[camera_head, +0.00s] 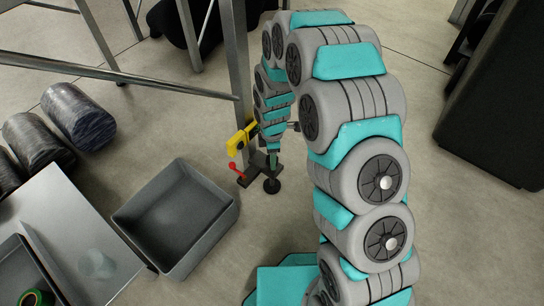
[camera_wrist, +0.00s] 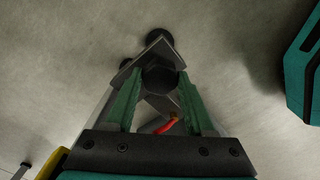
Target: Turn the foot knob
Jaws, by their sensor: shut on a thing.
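The dark foot knob (camera_wrist: 160,78) sits between the two green fingers of my gripper in the wrist view, next to a grey metal plate. My gripper (camera_head: 272,163) is shut on it, low down at the base of the grey gantry post (camera_head: 238,75). In the head view a round black foot (camera_head: 272,186) rests on the floor just below the gripper. The knob itself is mostly hidden there by the fingers. A red lever (camera_head: 237,171) stands just left of the gripper, and red also shows between the fingers in the wrist view.
A yellow part (camera_head: 241,138) is at the post beside my wrist. A grey open bin (camera_head: 178,216) stands on the floor to the left, near a metal table (camera_head: 75,235). Dark rolls (camera_head: 78,116) lie further left. A dark cabinet (camera_head: 500,110) stands right.

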